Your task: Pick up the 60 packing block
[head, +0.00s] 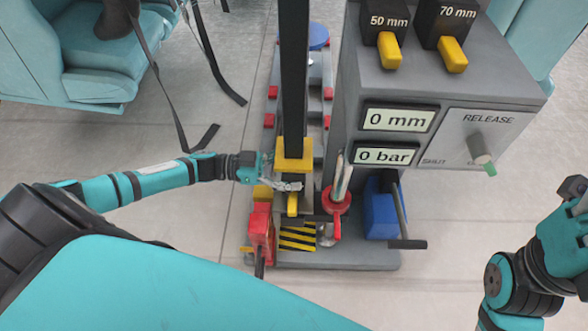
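Two black packing blocks with yellow handles stand on top of the grey console, labelled 50 mm (385,22) and 70 mm (446,22). No block with a readable 60 label shows. A dark block with a yellow handle (292,205) sits low at the foot of the black post, below a yellow collar (294,156); no label can be read on it. My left gripper (288,186) is at this block, just above its handle; whether its fingers close on anything cannot be made out. My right gripper (574,188) is partly in view at the right edge, away from the blocks.
The console has displays reading 0 mm (398,119) and 0 bar (384,156) and a RELEASE knob (476,149). A red-based lever (336,202), a blue unit (381,212) and a red jack part (261,228) crowd the post's foot. Teal seats (100,60) stand upper left.

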